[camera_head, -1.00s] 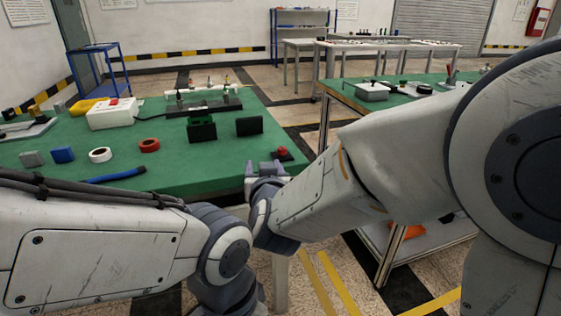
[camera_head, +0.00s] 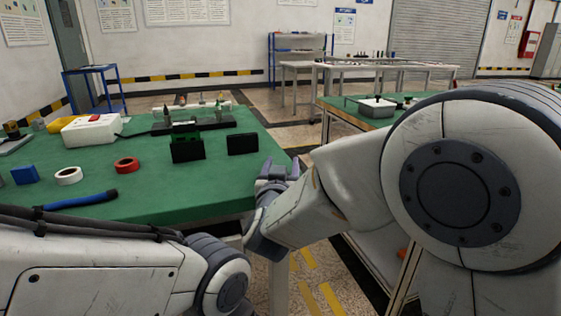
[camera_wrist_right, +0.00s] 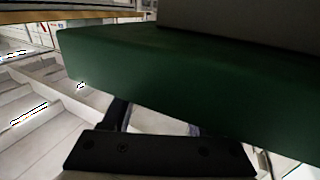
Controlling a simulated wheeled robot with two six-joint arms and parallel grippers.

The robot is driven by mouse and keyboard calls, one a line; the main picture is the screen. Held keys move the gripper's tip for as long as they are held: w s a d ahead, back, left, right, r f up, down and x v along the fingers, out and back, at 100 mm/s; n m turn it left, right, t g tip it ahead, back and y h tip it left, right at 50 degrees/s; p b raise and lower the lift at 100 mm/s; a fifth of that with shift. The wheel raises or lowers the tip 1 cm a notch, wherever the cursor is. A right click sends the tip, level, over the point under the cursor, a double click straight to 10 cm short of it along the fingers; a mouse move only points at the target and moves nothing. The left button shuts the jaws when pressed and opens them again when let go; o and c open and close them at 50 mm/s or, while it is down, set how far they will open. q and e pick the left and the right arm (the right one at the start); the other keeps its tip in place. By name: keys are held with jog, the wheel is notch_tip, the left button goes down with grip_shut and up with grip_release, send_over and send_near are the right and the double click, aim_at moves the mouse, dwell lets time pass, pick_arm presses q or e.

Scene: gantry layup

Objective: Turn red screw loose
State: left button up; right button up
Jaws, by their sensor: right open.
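My right gripper (camera_head: 279,168) is open at the right edge of the green worktable (camera_head: 215,190). Its two fingers point up and away in the head view. The red screw does not show now; the gripper may cover it. In the right wrist view, the green table edge (camera_wrist_right: 185,85) fills the middle, in front of the dark gripper body (camera_wrist_right: 160,155), and no screw is visible. My left forearm crosses the bottom left of the head view; the left gripper is out of frame.
On the worktable are two black blocks (camera_head: 187,150) (camera_head: 242,144), a red ring (camera_head: 126,165), a white ring (camera_head: 68,176), a blue block (camera_head: 25,174), a blue-handled tool (camera_head: 80,199) and a white box (camera_head: 91,131). A second table (camera_head: 345,108) stands right.

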jog(key=shift+w, duration=0.3)
jog(key=shift+a, duration=0.1)
grip_shut()
